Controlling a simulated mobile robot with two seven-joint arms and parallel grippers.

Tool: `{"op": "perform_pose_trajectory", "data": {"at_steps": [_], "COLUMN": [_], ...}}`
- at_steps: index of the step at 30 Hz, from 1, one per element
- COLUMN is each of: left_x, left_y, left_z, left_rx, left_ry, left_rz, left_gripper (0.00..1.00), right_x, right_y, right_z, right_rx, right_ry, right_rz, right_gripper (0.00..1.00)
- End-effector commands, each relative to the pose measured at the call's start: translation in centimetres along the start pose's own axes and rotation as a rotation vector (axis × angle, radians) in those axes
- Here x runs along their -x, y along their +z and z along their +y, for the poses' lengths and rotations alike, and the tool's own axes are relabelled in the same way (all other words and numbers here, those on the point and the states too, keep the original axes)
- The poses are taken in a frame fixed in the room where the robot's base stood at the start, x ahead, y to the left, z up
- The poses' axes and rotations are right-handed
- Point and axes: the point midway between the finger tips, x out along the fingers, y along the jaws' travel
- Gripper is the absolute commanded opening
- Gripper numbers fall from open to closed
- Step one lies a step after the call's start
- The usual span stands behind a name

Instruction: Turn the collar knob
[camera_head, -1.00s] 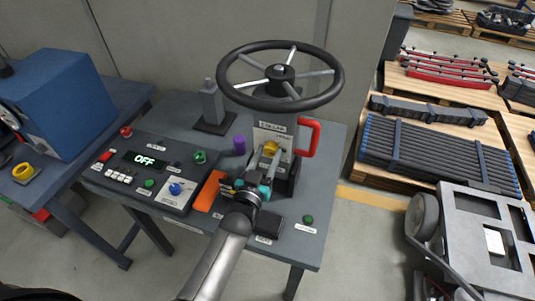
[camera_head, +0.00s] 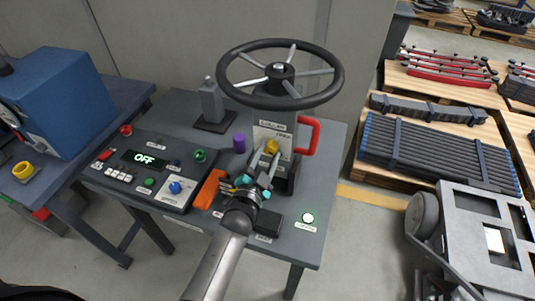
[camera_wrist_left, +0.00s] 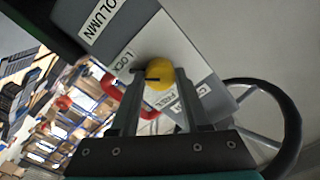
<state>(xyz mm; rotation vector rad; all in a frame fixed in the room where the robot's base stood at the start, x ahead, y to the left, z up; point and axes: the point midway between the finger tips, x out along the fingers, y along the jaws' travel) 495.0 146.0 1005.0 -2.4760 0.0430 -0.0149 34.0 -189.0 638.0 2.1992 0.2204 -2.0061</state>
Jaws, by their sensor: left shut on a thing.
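The yellow collar knob (camera_head: 271,146) sits on the front plate of the steering column, below the black handwheel (camera_head: 281,74). My left gripper (camera_head: 268,157) reaches it from the front, its two fingers shut on the knob's sides. In the left wrist view the knob (camera_wrist_left: 159,71) lies between the fingertips of my left gripper (camera_wrist_left: 159,77). A dark line shows on the knob's face, pointing left in that view. Labels reading LOCK and FREE are on the plate around it; the fingers partly cover the plate. My right gripper is out of view.
A red handle (camera_head: 310,136) stands just right of the column. A control panel reading OFF (camera_head: 147,159), an orange block (camera_head: 209,188) and a purple cylinder (camera_head: 239,143) are to the left.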

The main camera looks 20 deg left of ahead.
Motion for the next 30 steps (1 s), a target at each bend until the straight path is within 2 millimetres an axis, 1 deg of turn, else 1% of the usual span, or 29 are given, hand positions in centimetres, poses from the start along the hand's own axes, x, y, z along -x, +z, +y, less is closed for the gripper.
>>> {"op": "perform_pose_trajectory", "data": {"at_steps": [16, 17, 24, 30], "left_x": [0.00, 0.00, 0.00, 0.00], "left_y": [-0.02, -0.02, -0.01, 0.00], "left_z": [-0.01, -0.01, -0.01, -0.01], "left_rx": [-0.027, -0.027, -0.025, -0.024], "left_ry": [0.000, 0.000, 0.000, 0.000], "left_rz": [0.000, 0.001, 0.000, 0.000], "left_gripper": [0.00, 0.48, 0.75, 0.76], "right_x": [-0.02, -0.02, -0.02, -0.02], "right_y": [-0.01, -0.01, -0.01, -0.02], "right_z": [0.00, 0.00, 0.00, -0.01], "right_rx": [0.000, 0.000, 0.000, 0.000], "right_ry": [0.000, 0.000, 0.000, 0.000], "right_rz": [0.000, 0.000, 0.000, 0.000], "right_gripper": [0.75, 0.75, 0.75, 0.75]}}
